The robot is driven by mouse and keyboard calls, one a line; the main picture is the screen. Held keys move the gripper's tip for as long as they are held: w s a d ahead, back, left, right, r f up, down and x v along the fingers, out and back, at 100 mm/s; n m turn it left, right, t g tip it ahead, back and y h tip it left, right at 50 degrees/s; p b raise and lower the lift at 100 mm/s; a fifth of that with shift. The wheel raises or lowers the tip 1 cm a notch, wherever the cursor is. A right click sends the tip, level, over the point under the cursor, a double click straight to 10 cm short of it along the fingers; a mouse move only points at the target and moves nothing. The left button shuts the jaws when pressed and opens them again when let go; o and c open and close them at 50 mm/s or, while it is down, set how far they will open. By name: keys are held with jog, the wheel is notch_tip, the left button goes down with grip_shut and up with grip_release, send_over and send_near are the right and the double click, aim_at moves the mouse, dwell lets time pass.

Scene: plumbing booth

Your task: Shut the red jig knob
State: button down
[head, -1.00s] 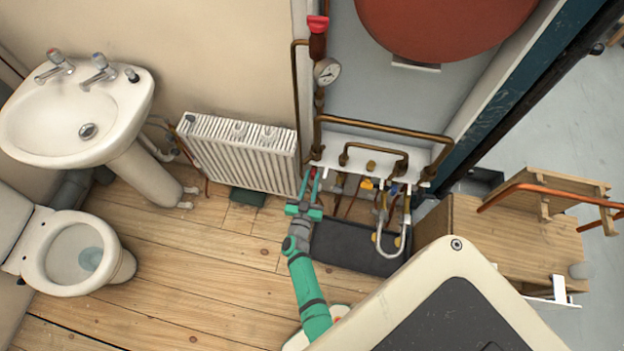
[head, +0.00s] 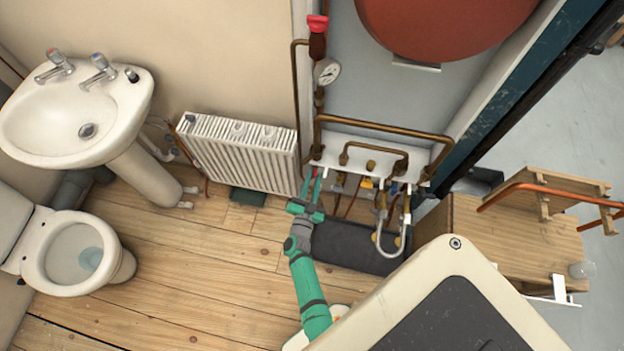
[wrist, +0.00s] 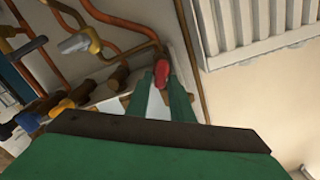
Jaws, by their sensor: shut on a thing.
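The red jig knob (wrist: 161,73) shows in the wrist view between the tips of my two green fingers. My gripper (wrist: 160,84) is shut on it, and the fingers hide part of its sides. In the head view my gripper (head: 313,186) reaches in at the left end of the white pipe board (head: 330,158), low by the wall. There the knob is mostly hidden by the fingers, so its exact angle cannot be told.
Copper pipes (head: 385,129) and hanging valves with a grey hose (head: 378,238) are close to the right of my gripper. A white radiator (head: 240,152) stands to the left. A dark mat (head: 345,245) lies below, and the wooden floor at left is open.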

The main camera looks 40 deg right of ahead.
jog(key=m, duration=0.8)
jog(key=f+m, duration=0.1)
jog(key=m, duration=0.3)
jog(key=shift+s+d, duration=0.3)
jog(key=shift+m, duration=0.3)
jog(key=c, duration=1.7)
grip_release()
jog(key=shift+c, duration=0.2)
jog(key=v, duration=1.1)
